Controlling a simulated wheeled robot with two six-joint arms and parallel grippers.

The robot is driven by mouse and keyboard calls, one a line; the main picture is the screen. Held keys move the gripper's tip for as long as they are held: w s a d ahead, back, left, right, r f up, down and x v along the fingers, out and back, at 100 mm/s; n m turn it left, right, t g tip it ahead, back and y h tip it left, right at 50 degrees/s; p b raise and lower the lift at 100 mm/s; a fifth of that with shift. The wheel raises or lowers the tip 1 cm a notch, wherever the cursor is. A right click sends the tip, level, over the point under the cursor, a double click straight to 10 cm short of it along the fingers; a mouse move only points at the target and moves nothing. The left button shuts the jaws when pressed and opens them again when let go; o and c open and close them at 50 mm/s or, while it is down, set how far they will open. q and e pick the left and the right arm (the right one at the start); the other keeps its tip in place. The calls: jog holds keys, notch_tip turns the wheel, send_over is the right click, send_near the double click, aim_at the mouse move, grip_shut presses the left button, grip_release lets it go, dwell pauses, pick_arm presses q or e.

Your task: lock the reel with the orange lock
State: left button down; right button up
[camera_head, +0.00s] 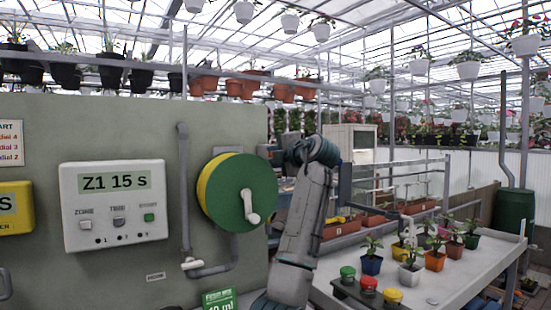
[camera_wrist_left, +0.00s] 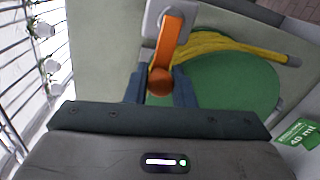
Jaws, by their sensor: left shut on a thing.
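The green hose reel (camera_head: 237,191) with a white crank handle stands on the grey-green wall in the head view. Its green disc (camera_wrist_left: 225,90) and yellow hose also show in the wrist view. The orange lock (camera_wrist_left: 170,42) is a lever on a grey mount beside the reel, with a round knob at its end. My left gripper (camera_wrist_left: 160,88) is shut on this knob, one finger on each side. In the head view my left gripper (camera_head: 272,155) is at the reel's upper right edge, and the lock is hidden there. My right gripper is not in view.
A white control box (camera_head: 113,203) reading "Z1 15 s" is on the wall left of the reel. A grey pipe (camera_head: 184,180) runs between them. A green sign (camera_head: 219,300) is below. A bench (camera_head: 455,285) with potted plants and coloured buttons is at right.

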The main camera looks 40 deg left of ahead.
pick_arm(q)
jog(key=shift+f, duration=0.2)
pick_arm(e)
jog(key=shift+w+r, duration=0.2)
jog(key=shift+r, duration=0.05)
pick_arm(q)
jog(key=c, duration=1.3)
grip_release()
jog(key=shift+o, duration=0.2)
jog(key=shift+s+d, duration=0.1)
jog(key=shift+d, duration=0.15)
jog(key=b+v, duration=0.2)
jog(key=v, duration=0.8)
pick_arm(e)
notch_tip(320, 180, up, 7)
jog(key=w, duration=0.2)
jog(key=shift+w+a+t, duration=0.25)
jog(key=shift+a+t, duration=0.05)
pick_arm(q)
jog(key=shift+s+d, duration=0.1)
